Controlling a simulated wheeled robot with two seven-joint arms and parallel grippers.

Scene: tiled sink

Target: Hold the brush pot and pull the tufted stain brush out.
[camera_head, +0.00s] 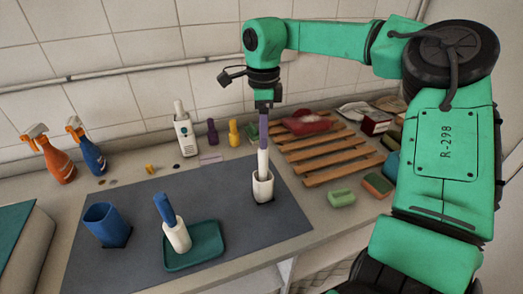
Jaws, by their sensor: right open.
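A white brush pot (262,188) stands upright on the dark grey mat. A brush with a purple handle (263,128) and a white lower part rises upright from it; its head is hidden in the pot. My right gripper (264,105) is above this pot, pointing down at the top of the purple handle. Its jaws are open, and whether they touch the handle is unclear. A second white pot (178,237) with a blue-handled brush (165,208) leaning left stands on a green tray (205,254). My left gripper is out of view.
A blue cup (104,226) stands on the mat (255,230) at left. A wooden slatted rack (325,160) lies right of the pot, with a green sponge (341,198) near it. Spray bottles (56,160) and a white bottle (185,135) stand along the tiled wall.

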